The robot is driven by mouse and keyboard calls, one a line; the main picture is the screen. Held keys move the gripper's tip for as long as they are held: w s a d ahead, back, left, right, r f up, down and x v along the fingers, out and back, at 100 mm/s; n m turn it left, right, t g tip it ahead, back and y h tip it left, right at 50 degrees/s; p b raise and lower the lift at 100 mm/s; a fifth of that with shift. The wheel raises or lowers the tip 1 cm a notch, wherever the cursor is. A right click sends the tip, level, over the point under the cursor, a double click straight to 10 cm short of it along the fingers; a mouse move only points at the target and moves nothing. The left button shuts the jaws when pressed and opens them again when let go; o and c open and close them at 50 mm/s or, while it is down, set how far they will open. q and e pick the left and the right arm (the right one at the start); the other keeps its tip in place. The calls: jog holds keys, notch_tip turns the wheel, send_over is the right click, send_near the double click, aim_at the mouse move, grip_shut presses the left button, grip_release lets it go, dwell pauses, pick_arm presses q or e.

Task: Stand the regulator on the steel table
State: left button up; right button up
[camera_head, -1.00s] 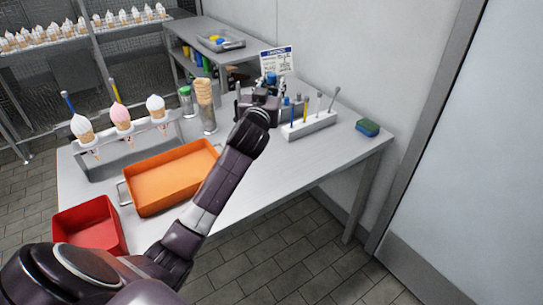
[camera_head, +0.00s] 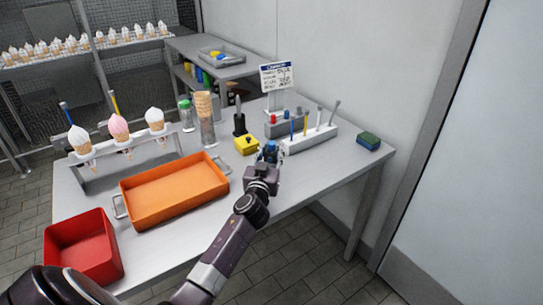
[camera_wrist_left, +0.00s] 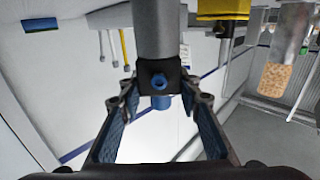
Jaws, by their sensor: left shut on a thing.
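My left gripper (camera_head: 266,163) is over the near side of the steel table (camera_head: 215,215). It is shut on the regulator, a small part with a blue top (camera_head: 270,150) in the head view. In the left wrist view, the regulator shows as a dark block with a blue knob (camera_wrist_left: 158,82) and a grey cylinder, between the blue-padded fingers (camera_wrist_left: 161,100). Whether its base touches the table cannot be told. My right gripper is not in view.
An orange tray (camera_head: 174,191) and red bin (camera_head: 82,248) lie left.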

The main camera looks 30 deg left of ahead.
pick_arm(q)
jog(key=shift+f, duration=0.35)
jog(key=o, duration=1.3)
jog(key=shift+r, duration=0.1)
jog(key=shift+s+d, duration=0.2)
jog(key=shift+s, duration=0.15)
jog(key=v, duration=1.1)
jog(key=shift+s+b, duration=0.1)
jog(key=shift+b, duration=0.3)
